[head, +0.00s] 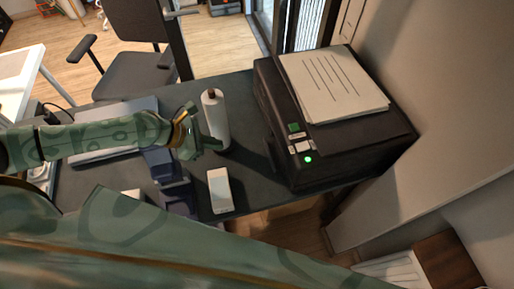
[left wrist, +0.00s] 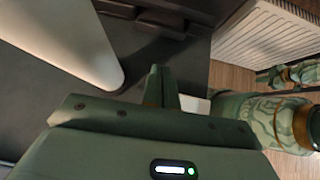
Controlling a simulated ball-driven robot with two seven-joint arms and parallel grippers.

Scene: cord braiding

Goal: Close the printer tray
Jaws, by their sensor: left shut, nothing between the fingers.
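The black printer (head: 335,130) stands at the right end of the dark desk, with a stack of printed paper (head: 333,85) on top. Its front faces left, and I cannot make out in the head view whether the tray stands out. In the left wrist view, part of a dark body with ridges, likely the printer (left wrist: 150,18), shows at the top. My left gripper (head: 218,145) is shut and empty, close to the white bottle (head: 215,118) and left of the printer, apart from it. Its fingers also show in the left wrist view (left wrist: 161,86). My right gripper is not seen.
A white phone-like object (head: 220,190) lies on the desk (head: 237,93) near its front edge. A dark blue organizer (head: 165,168) and a laptop-like slab (head: 140,106) lie near my left arm. An office chair (head: 125,75) stands behind the desk. A wall is close on the right.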

